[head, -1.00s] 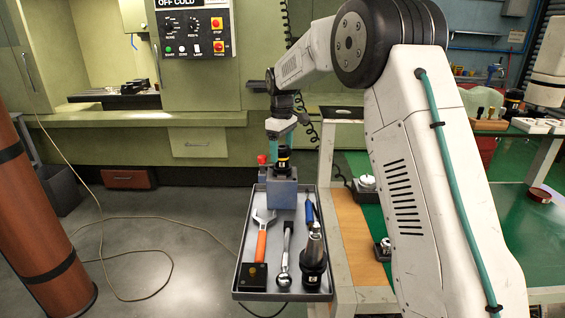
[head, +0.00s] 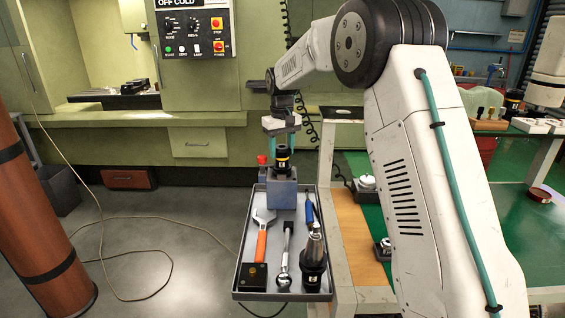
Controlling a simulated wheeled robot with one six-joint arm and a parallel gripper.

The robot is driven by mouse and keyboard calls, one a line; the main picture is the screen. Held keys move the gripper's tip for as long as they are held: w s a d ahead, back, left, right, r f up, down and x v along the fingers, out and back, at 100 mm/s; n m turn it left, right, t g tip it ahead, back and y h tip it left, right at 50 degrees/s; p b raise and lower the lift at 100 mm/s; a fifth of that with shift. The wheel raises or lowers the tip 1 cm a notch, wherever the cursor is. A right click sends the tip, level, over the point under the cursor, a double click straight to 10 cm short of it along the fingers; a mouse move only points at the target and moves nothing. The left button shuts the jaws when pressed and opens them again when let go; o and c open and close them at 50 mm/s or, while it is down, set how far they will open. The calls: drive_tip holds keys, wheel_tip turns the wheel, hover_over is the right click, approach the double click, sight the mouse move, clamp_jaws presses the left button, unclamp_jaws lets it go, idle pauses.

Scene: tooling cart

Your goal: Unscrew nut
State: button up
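A black tool holder with a yellow band (head: 283,157) stands upright in a blue-grey block (head: 282,191) at the back of the grey tray. The nut appears to be the dark top of this holder; its detail is too small to make out. My gripper (head: 282,138) points down directly above the holder. Its two teal fingers look spread apart, with the holder's dark top below and between them. Whether a fingertip touches the nut is hard to tell at this size.
The grey tray (head: 243,271) also holds an orange-handled wrench (head: 261,245), a ratchet (head: 284,262), a blue-handled tool (head: 309,208), another tool holder (head: 314,262) and a small black block (head: 253,277). A red-topped item (head: 262,160) stands beside the blue-grey block. A workbench is to the right.

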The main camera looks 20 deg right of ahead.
sight(281, 146)
drive_tip(key=n, duration=0.6)
drive_tip(key=shift+r, duration=3.05)
drive_tip(key=shift+a, duration=0.1)
